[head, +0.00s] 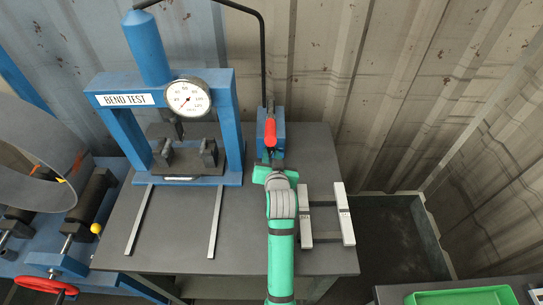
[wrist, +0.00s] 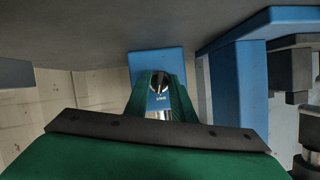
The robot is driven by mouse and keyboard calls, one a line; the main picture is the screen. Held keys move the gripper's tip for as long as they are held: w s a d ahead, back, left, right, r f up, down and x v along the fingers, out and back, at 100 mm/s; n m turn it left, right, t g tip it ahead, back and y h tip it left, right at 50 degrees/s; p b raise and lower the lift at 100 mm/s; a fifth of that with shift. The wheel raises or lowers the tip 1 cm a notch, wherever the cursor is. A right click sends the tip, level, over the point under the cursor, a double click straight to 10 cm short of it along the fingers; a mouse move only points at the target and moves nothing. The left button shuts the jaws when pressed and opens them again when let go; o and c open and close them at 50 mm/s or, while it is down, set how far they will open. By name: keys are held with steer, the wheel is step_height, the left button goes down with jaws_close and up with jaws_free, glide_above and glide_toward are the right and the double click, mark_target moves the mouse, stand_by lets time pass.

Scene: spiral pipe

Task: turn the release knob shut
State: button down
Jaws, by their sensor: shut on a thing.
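My gripper (head: 275,174) is at the front of the blue hand pump (head: 279,128), low near the bench top. In the wrist view its two green fingers (wrist: 160,88) are shut on a small shiny metal knob (wrist: 159,84), the release knob, against the blue pump body (wrist: 148,62). The knob is mostly hidden between the fingers, and its turn angle cannot be told. In the head view my gripper hides the knob. Small lettering near the knob is too small to read surely.
The blue press frame (head: 231,130) with a BEND TEST sign and a gauge (head: 187,97) stands left of the pump. The red grip (head: 270,132) of the pump lies just behind my gripper. Pale metal bars (head: 344,214) lie at the right on the grey bench (head: 180,235).

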steer(key=shift+a+n+h, duration=0.1)
steer(key=shift+n+h, duration=0.6)
steer(key=shift+n, duration=0.4)
steer(key=c, duration=1.9)
jaws_free()
steer(key=shift+o, duration=0.2)
steer(key=shift+s, duration=0.1)
steer(key=v, duration=1)
steer(key=shift+s+r, duration=0.2)
steer(key=shift+s, duration=0.1)
